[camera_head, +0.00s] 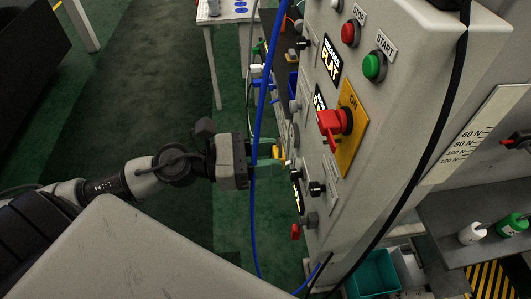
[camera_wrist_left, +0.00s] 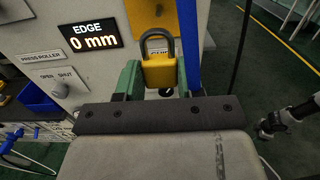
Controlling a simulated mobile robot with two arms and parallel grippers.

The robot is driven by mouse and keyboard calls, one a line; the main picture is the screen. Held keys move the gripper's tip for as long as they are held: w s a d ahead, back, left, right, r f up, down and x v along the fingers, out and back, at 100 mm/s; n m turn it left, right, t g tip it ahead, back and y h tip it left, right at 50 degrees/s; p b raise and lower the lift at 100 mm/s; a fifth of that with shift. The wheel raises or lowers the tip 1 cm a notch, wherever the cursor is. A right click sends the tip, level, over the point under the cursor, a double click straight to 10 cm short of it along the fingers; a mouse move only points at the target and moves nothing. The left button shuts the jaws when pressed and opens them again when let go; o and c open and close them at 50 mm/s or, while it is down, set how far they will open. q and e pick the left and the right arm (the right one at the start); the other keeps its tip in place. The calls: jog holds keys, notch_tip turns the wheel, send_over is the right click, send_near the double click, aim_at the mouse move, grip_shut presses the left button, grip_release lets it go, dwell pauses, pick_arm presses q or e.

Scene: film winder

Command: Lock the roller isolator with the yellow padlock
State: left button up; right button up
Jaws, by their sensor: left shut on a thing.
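The isolator's red handle (camera_head: 335,122) sits on a yellow plate (camera_head: 352,140) marked ON, on the grey panel's front. My left gripper (camera_head: 270,152) is left of the handle and apart from it. Its green fingers (camera_wrist_left: 158,80) are shut on the yellow padlock (camera_wrist_left: 160,72), one on each side of the body. The padlock's dark shackle stands upward in the left wrist view, in front of the yellow plate (camera_wrist_left: 145,12). The padlock (camera_head: 278,152) is small and partly hidden in the head view. My right gripper cannot be made out.
Red and green buttons (camera_head: 374,66) sit above the isolator. A shelf with small bottles (camera_head: 472,234) is at the right. Green floor lies open at the left.

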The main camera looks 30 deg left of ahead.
aim_at(284, 155)
pick_arm(q)
jog(key=p+x, duration=0.3)
jog(key=shift+w+d+r, duration=0.2)
jog(key=shift+d+r, duration=0.05)
jog(key=shift+r, duration=0.1)
jog(key=shift+w+d+f+p, duration=0.2)
jog(key=shift+w+d+p, duration=0.15)
jog(key=shift+d+p, duration=0.25)
jog(key=shift+w+d, duration=0.15)
jog(key=shift+d, duration=0.05)
jog(key=shift+p+x, duration=1.1)
jog(key=shift+x, duration=0.05)
jog(key=shift+w+d, duration=0.1)
jog(key=shift+d, duration=0.05)
jog(key=shift+f, duration=0.2)
jog(key=shift+d, duration=0.1)
dwell(0.5)
